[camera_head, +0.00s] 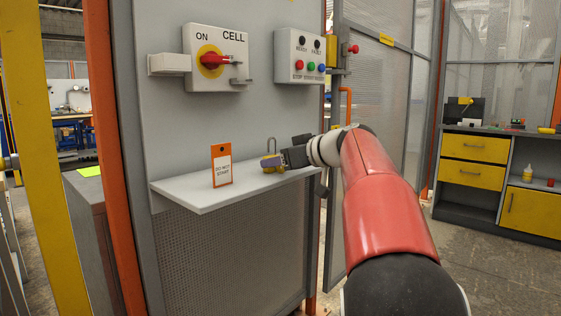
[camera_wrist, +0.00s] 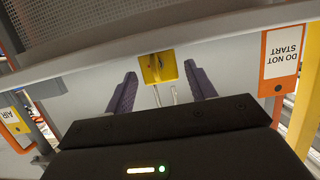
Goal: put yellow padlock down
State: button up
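The yellow padlock (camera_head: 271,163) is on the grey shelf (camera_head: 215,196), toward its right end, with its metal shackle pointing up. My gripper (camera_head: 284,160) reaches in from the right at shelf height, with its fingertips at the padlock. In the wrist view the padlock's yellow body (camera_wrist: 158,67) lies between the two purple-grey fingers of my gripper (camera_wrist: 160,76). A narrow gap shows on each side of it, so the gripper looks open around it. The fingers partly hide the padlock in the head view.
An orange-edged "DO NOT START" tag (camera_head: 222,166) stands on the shelf left of the padlock. Above are the red and yellow rotary switch (camera_head: 211,60) and a push-button box (camera_head: 302,56). A mesh door (camera_head: 380,110) is behind my arm. The shelf's front left is bare.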

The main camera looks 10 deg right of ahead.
jog(key=shift+o, duration=0.3)
jog(key=shift+r, duration=0.1)
jog(key=shift+r+p, duration=0.25)
jog(key=shift+p, duration=0.15)
jog(key=b+v, duration=0.1)
jog(key=v, duration=1.1)
jog(key=shift+f, duration=0.15)
jog(key=s+a+f+m+g+h, duration=0.3)
jog(key=s+f+h, duration=0.1)
jog(key=s+f, duration=1)
jog(key=s+a+f+m+g+h, duration=0.3)
jog(key=s+a+f+m+h, duration=0.1)
jog(key=s+f, duration=1.1)
notch_tip(320, 180, down, 3)
jog(key=shift+a+f+h, duration=0.1)
jog(key=shift+a+h, duration=0.15)
jog(key=shift+h, duration=0.05)
jog(key=shift+s, duration=0.1)
